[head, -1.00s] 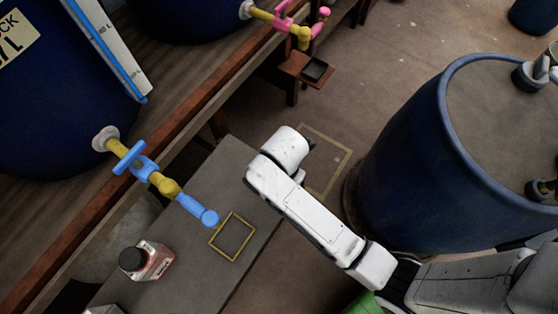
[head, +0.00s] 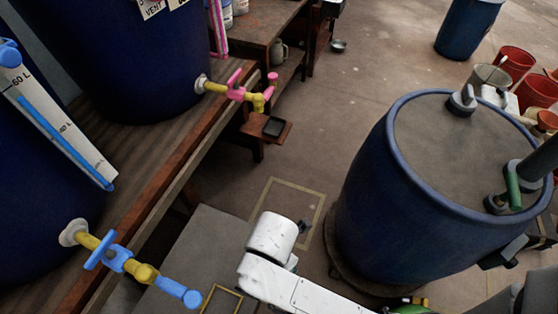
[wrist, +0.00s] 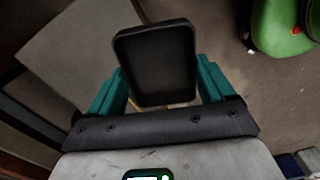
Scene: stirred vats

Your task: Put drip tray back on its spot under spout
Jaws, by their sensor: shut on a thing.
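A black, shallow, rounded drip tray (wrist: 155,62) sits between the teal fingers of my gripper (wrist: 160,75) in the wrist view. My gripper is shut on it, one finger at each side, and the tray is held up above the floor. In the head view, the blue spout (head: 180,291) hangs from the near vat's yellow pipe. Under it, on the grey bench, is a yellow square outline (head: 230,290), cut off by the lower picture edge. The gripper and held tray do not show in the head view.
A large blue drum (head: 400,200) stands right. A yellow outline (head: 298,186) marks bare floor between bench and drum. A green object (wrist: 275,28) shows at the wrist view's upper right.

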